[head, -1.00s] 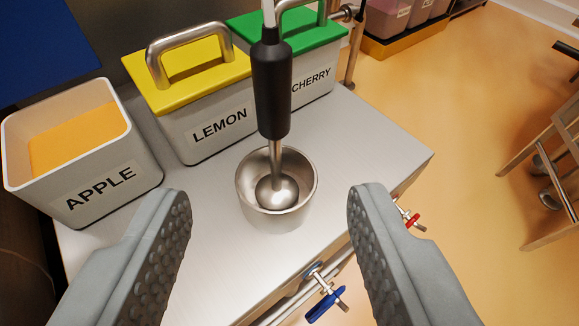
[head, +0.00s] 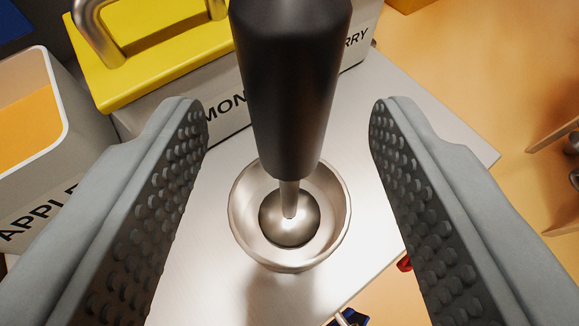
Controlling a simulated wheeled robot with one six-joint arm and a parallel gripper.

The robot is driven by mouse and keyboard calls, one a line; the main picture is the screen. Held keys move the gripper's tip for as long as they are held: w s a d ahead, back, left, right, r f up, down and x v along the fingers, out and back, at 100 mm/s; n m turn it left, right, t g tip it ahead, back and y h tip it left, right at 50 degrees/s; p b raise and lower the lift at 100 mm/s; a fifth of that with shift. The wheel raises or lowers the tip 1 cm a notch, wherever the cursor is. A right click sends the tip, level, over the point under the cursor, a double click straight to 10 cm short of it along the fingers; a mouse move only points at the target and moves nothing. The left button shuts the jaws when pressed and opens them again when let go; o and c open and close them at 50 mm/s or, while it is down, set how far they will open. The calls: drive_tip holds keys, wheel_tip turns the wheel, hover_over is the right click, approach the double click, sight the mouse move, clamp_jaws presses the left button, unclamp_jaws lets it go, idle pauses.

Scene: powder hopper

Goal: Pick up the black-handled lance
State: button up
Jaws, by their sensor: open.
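The lance has a thick black handle (head: 290,85) and a short metal shaft ending in a round metal head (head: 290,217). It stands upright with its head inside a round steel cup (head: 240,225). The handle's top runs out of the picture. My gripper (head: 288,105) is open, with one studded grey finger on each side of the handle. A clear gap shows between each finger and the handle; how far the handle lies from the fingers in depth is hard to tell.
The cup stands on a bare metal counter (head: 395,190). An open APPLE bin (head: 60,130) with orange powder is at left. A LEMON bin with a yellow lid (head: 165,60) and a CHERRY bin (head: 362,35) stand behind the lance. Blue and red valve handles show below the counter edge.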

drive_tip(key=shift+x, duration=2.65)
drive_tip(key=shift+r, duration=0.1)
clamp_jaws()
